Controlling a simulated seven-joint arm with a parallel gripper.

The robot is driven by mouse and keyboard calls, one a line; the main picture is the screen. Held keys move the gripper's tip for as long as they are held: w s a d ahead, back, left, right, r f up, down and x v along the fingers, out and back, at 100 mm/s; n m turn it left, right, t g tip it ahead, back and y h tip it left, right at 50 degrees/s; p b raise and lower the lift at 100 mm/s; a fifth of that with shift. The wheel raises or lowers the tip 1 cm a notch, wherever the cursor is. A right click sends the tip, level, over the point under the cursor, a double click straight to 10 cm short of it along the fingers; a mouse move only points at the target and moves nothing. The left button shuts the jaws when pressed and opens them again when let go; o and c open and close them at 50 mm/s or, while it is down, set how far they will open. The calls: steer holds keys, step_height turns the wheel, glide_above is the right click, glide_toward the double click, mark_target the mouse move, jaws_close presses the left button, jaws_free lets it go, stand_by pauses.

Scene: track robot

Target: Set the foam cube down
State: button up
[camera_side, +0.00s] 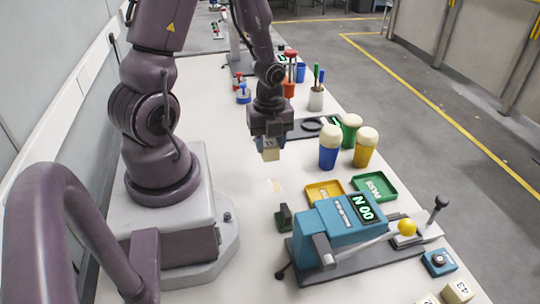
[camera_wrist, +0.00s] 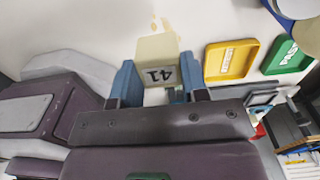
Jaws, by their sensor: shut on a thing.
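A cream foam cube (camera_side: 270,154) is held between the fingers of my gripper (camera_side: 269,143) in the side view. The gripper points down, and the cube appears to hang above the white table, though its exact height is hard to tell. In the wrist view the cube (camera_wrist: 156,47) shows the number 41 on its near face, upside down. The blue-grey fingers of my gripper (camera_wrist: 158,80) are shut on its two sides. The cube's underside is hidden.
A yellow tray (camera_side: 313,198) and a green tray marked PASS (camera_side: 387,190) lie to the right, beyond a blue tester (camera_side: 335,226) with a display. Cups with cream tops, blue (camera_side: 329,157) and yellow (camera_side: 364,155), stand nearby.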

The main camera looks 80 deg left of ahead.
step_height(320, 180, up, 16)
steer(key=f, duration=0.1)
steer(key=m, duration=1.8)
glide_above(409, 216)
steer(key=s+d, duration=0.3)
steer(key=f, duration=1.5)
steer(key=shift+s+a+f, duration=0.15)
steer(key=shift+a+f, duration=0.05)
steer(key=shift+f, duration=2.4)
steer(key=shift+f, duration=0.1)
steer(key=o, duration=0.9)
steer(key=shift+o, duration=0.2)
